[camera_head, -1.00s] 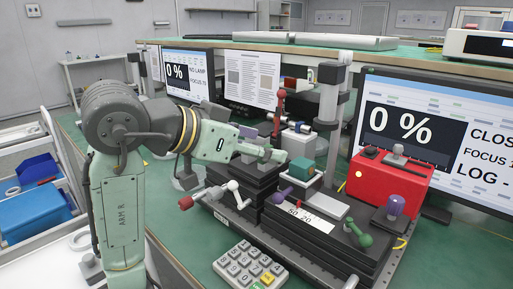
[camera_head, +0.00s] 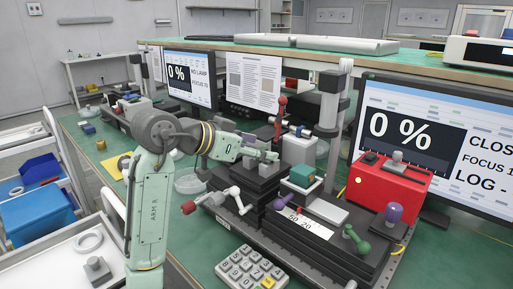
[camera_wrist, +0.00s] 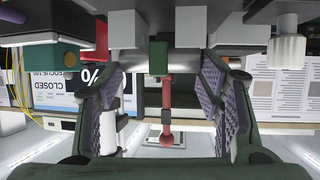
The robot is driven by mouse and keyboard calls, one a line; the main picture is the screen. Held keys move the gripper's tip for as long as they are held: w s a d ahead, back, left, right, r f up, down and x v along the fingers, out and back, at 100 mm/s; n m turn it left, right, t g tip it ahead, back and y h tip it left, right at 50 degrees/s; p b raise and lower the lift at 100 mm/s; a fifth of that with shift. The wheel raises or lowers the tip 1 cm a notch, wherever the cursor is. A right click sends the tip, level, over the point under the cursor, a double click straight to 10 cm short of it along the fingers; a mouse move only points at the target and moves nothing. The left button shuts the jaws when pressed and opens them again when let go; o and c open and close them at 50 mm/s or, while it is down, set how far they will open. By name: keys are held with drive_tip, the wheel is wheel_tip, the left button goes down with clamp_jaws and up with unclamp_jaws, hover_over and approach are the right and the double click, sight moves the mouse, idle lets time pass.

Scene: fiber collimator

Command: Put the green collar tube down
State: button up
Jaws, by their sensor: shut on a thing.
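In the wrist view, a short grey tube (camera_wrist: 187,63) with a dark green collar (camera_wrist: 158,58) lies crosswise between the fingertips. My gripper (camera_wrist: 165,72) is shut on it, with one purple-padded finger at each end. Pale blocks stand close beyond the tube. In the head view, my gripper (camera_head: 268,155) is above the dark stacked stage (camera_head: 258,181), beside a pale block assembly (camera_head: 298,148). The tube is too small and covered there to make out. Whether it touches anything beneath is unclear.
A teal block (camera_head: 303,174) stands just right of my gripper, and a red-knobbed post (camera_head: 282,103) rises behind it. A white-handled crank (camera_head: 238,196), a red box (camera_head: 390,180), a keypad (camera_head: 250,268) and monitors surround the stage. Green bench top shows at the left.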

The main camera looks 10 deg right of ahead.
drive_tip(key=shift+f, duration=0.2)
drive_tip(key=o, duration=1.2)
drive_tip(key=shift+r, duration=0.1)
